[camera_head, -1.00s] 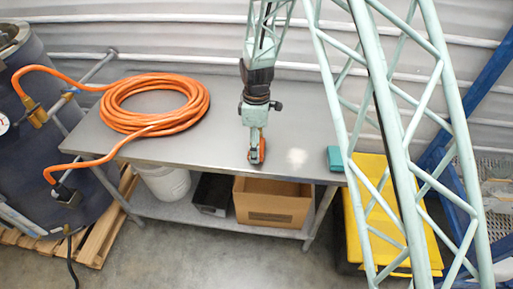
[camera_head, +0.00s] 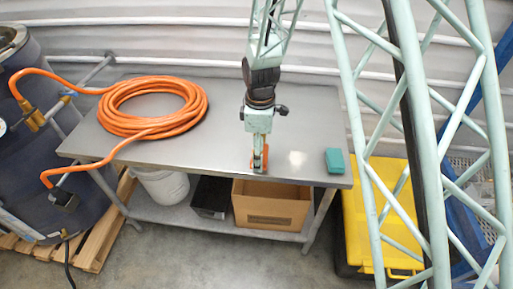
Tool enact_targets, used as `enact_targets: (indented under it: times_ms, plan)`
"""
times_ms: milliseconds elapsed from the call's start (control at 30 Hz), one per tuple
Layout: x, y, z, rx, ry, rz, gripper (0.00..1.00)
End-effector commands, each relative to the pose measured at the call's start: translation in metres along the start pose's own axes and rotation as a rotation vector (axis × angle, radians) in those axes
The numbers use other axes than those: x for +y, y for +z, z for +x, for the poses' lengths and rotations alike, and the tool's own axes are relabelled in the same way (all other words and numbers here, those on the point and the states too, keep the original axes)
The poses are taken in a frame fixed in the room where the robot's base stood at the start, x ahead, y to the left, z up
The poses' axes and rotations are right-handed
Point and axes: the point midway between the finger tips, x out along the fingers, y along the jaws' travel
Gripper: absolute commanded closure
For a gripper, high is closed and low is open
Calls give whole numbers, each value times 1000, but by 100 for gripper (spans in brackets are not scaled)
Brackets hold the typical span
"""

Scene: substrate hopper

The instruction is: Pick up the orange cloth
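A small patch of orange (camera_head: 265,158), which looks like the orange cloth, shows on both sides of my gripper's fingers near the front edge of the steel table. Most of it is hidden behind the fingers. My gripper (camera_head: 258,166) points down at the table top, with its tips at the orange patch. The fingers look narrow and close together from here. I cannot tell whether they are shut on the cloth or whether it touches the table.
An orange hose coil (camera_head: 150,106) lies on the left of the steel table (camera_head: 215,152). A teal box (camera_head: 335,161) sits near its right end. A cardboard box (camera_head: 270,207), a black bin (camera_head: 210,196) and a white bucket (camera_head: 163,186) stand below. A yellow cart (camera_head: 395,210) is at right.

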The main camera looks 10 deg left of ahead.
Motion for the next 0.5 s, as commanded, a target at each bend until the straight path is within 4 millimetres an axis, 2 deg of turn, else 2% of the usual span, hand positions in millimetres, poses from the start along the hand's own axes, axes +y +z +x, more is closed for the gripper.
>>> enact_targets:
  times_ms: [200, 500]
  plan:
    - [-41, 18, -4, 0, 0, 0, 48]
    - [-80, 34, -8, 0, -1, 0, 48]
